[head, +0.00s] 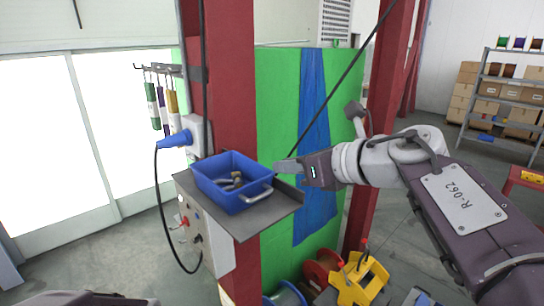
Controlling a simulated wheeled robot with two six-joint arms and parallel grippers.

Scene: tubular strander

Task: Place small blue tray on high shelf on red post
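The small blue tray (228,195) sits on a dark grey shelf (262,216) fixed to the red post (233,100). It holds a few small metal parts (232,182) and has a silver handle (257,195) on its right side. My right gripper (281,167) reaches in from the right, its tips just beyond the tray's right corner. It appears apart from the handle. It is seen side-on, so its finger opening cannot be made out. My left gripper is out of view.
A blue plug (175,140) with a black cable sits left of the shelf. Tools (162,100) hang from a rack behind. A dark cable runs diagonally near my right gripper. Reels (322,270) and a yellow item (358,280) stand on the floor below.

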